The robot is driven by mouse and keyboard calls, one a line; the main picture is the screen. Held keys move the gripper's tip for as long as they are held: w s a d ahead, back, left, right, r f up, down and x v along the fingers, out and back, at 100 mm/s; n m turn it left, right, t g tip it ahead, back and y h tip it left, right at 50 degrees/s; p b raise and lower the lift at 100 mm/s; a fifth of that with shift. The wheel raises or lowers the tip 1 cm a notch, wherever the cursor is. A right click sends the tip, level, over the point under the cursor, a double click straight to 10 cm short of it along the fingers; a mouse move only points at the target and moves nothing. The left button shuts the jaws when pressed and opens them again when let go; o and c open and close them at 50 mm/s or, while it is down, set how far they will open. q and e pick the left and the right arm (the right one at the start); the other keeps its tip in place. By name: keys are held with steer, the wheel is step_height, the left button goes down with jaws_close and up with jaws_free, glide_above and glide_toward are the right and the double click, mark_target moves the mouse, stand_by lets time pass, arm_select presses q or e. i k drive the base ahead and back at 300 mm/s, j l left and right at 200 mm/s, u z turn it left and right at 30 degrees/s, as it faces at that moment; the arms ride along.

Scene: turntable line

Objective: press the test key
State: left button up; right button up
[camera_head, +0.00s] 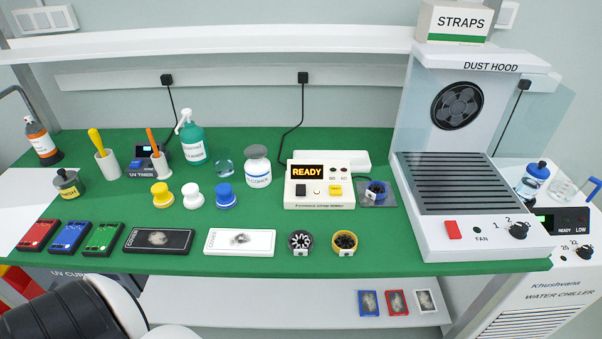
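The tester (320,205) is a white box on the green mat, right of the middle, with its lit display (308,172) reading READY in orange. A yellow key (335,190), with lettering too small to read surely, sits on the right of its front panel; I take it for the test key. A dark square (301,190) is at the panel's left. Neither gripper is in view.
A white and black ribbed part of my own arm shows at bottom left. The dust hood (470,190) stands right of the tester. An alcohol bottle (258,168) stands left of it. Two round parts (301,243) (344,243) and a white cover tray (222,243) lie in front.

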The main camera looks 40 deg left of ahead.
mark_target(334, 189)
steer(key=u, duration=0.9)
